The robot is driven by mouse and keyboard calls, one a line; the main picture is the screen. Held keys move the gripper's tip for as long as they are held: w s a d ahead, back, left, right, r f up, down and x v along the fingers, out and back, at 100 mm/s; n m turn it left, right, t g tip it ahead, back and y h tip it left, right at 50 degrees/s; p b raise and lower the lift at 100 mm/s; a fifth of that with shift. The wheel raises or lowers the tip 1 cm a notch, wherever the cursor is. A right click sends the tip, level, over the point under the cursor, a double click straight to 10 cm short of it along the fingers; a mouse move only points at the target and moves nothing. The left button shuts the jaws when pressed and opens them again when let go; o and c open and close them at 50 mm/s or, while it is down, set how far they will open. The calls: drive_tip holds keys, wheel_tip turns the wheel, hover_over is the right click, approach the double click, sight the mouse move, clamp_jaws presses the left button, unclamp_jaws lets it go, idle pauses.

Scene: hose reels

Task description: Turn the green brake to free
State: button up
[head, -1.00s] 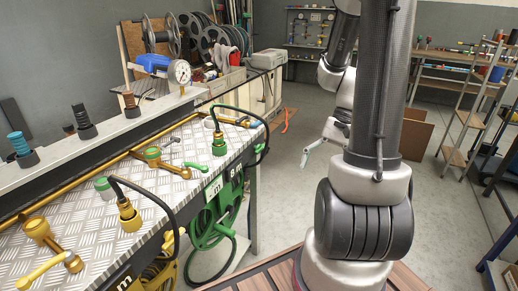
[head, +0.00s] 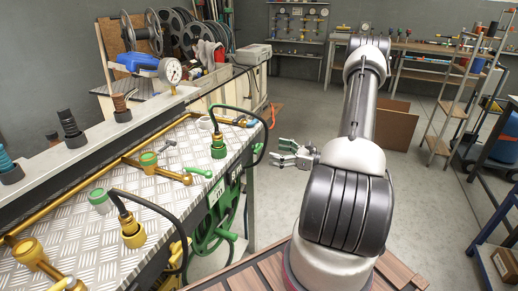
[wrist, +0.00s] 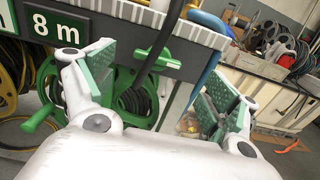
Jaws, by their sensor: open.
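The green hose reel (head: 208,225) hangs under the metal-topped bench at its right end. It also shows in the wrist view (wrist: 133,98), behind my fingers, with a green handle (wrist: 40,115) sticking out at the left. I cannot tell for sure which part is the brake. A small green lever (head: 197,170) lies on the bench top. My gripper (head: 284,152) is open and empty, to the right of the bench end and apart from it. In the wrist view its fingers (wrist: 155,88) stand wide apart, with the reel partly hidden behind the left one.
An "8 m" sign (wrist: 60,25) is on the bench front. A black hose (head: 258,140) loops off the bench's right corner, close to my gripper. A yellow reel (head: 168,268) hangs further left. Open floor (head: 300,195) lies right of the bench.

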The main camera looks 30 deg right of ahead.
sight(260, 148)
drive_tip(key=x, duration=0.7)
drive_tip(key=shift+a, duration=0.1)
drive_tip(key=c, duration=1)
